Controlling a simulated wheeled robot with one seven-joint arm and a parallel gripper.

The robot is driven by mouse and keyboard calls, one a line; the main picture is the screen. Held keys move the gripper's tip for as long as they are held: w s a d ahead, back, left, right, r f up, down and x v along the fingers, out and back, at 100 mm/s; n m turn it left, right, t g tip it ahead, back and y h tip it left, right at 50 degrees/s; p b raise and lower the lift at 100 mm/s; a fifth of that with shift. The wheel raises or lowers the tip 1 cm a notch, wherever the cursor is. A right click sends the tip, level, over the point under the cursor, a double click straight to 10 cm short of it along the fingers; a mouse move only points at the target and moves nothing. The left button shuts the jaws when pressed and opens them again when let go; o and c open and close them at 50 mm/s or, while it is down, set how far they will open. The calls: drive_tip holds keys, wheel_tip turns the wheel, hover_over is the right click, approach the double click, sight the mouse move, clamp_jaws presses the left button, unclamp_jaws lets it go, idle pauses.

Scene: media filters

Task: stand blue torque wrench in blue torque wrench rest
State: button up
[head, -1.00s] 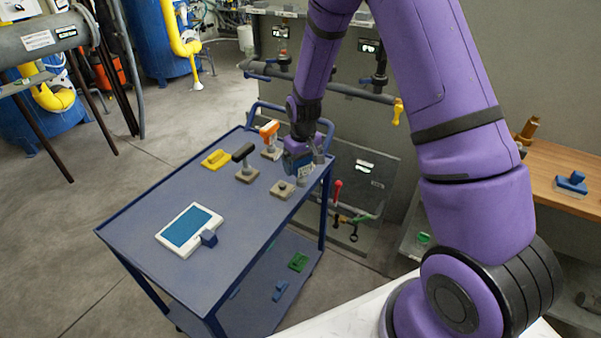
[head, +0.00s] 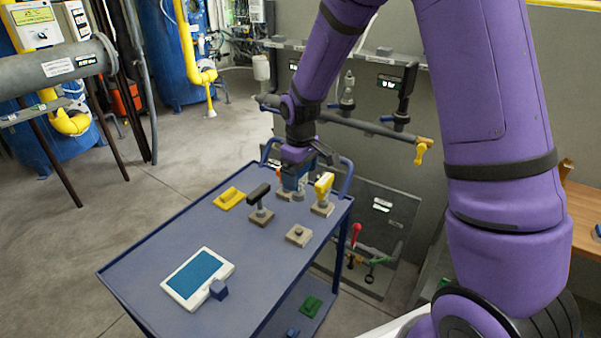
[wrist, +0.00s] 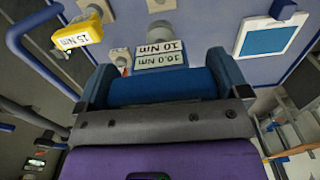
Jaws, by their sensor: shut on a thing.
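My gripper (head: 297,168) is shut on the blue torque wrench (head: 290,182) and holds it over the far part of the cart. In the wrist view the wrench's blue handle (wrist: 165,86) lies across between the fingers, beside "10 Nm" and "10.0 Nm" labels. Its grey lower end shows in the head view; whether it touches anything below is unclear. An empty square rest (head: 299,235), which looks like the blue wrench's rest, sits on the cart nearer than the gripper. It seems to show at the wrist view's top edge (wrist: 160,5).
A yellow wrench (head: 323,185) stands right of my gripper, and a black-handled one (head: 259,195) stands to the left. An orange tool (head: 279,174) is mostly hidden behind the gripper. A yellow piece (head: 230,198) and a white-framed blue panel (head: 197,277) lie on the cart (head: 160,250).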

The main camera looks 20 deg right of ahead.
sight(301, 182)
wheel_tip(301, 182, down, 12)
drive_tip(key=shift+r, duration=0.15)
idle(1.0)
drive_tip(key=shift+f, duration=1.35)
idle(0.8)
drive_tip(key=o, duration=1.2)
drive_tip(key=shift+r, duration=0.15)
wheel_tip(301, 182, up, 11)
drive_tip(key=s+d+r+m+t, duration=0.15)
drive_tip(key=s+r, duration=0.35)
drive_tip(key=r, duration=0.5)
drive_tip(key=s+d+r+m+t, duration=0.1)
drive_tip(key=s+d+r+m, duration=0.3)
drive_tip(key=r, duration=0.6)
drive_tip(key=s+r+t, duration=0.1)
drive_tip(key=s+r, duration=0.2)
drive_tip(key=s, duration=0.3)
drive_tip(key=s+r+m, duration=0.1)
drive_tip(key=s+r, duration=0.2)
drive_tip(key=s, duration=0.4)
drive_tip(key=s+d+r+t, duration=0.1)
drive_tip(key=s+r, duration=0.2)
drive_tip(key=s, duration=0.4)
drive_tip(key=shift+m+t, duration=0.35)
